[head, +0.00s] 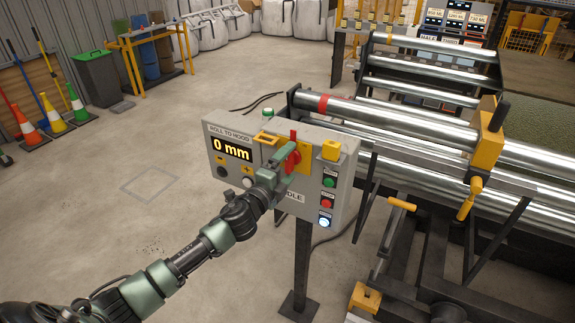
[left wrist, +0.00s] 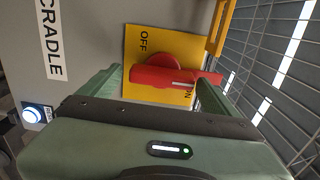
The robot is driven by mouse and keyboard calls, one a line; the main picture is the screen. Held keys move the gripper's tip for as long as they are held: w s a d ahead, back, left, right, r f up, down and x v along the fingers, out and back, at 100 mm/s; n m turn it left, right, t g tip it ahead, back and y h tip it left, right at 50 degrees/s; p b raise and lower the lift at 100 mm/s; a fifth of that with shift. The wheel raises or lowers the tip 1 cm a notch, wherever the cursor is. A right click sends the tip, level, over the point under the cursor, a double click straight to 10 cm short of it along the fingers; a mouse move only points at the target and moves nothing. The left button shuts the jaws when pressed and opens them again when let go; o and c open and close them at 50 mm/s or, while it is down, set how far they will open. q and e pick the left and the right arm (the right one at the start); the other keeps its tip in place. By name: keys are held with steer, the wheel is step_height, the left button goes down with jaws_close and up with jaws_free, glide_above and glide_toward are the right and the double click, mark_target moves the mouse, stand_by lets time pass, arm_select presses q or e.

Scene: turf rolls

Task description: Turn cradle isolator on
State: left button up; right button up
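The cradle isolator is a red rotary handle (left wrist: 160,78) on a yellow plate (left wrist: 140,50) marked OFF and ON. In the left wrist view the handle lies crosswise, its white-marked end to the right beside the partly hidden ON label; OFF is above. In the head view the red handle (head: 293,158) shows on the control box, partly behind my gripper. My left gripper (head: 284,166) is at the box front. In the left wrist view its fingers (left wrist: 160,92) are apart, one on each side of the handle; contact is unclear. My right gripper is out of view.
The grey control box (head: 215,142) stands on a post, with a 0 mm display (head: 232,149) and green (head: 329,182), red (head: 327,203) and lit (head: 324,221) buttons. The steel roller machine (head: 400,120) is close at right.

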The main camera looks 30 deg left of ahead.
arm_select(q)
steer(key=shift+s, duration=0.1)
steer(key=s+b, duration=0.1)
steer(key=s, duration=0.6)
steer(key=shift+s+b, duration=0.3)
steer(key=shift+a, duration=0.15)
steer(key=s+a+f+n+g+y, duration=0.1)
steer(key=s+a+f+n+g, duration=0.15)
steer(key=f, duration=0.95)
steer(key=s+a+f+n+g+y, duration=0.1)
steer(key=s+a+f+n+g, duration=0.15)
steer(key=f, duration=0.95)
steer(key=s+d+f+n+g, duration=0.1)
steer(key=s+f+n+g, duration=0.1)
steer(key=s+f, duration=0.45)
steer(key=s+f+n+g, duration=0.2)
steer(key=s+f, duration=0.2)
steer(key=f, duration=0.6)
steer(key=s+d+f+n+g, duration=0.2)
steer(key=s+d+f, duration=0.2)
steer(key=s, duration=0.8)
steer(key=s+d+f+n+g+h, duration=0.1)
steer(key=s+d+f+n+g, duration=0.1)
steer(key=s+f, duration=0.7)
steer(key=s+d+f+n+g, duration=0.3)
steer(key=s+d+f, duration=0.3)
steer(key=s, duration=0.9)
steer(key=shift+s+d+f+g, duration=0.15)
steer(key=shift+f+g, duration=0.35)
steer(key=shift+f, duration=0.1)
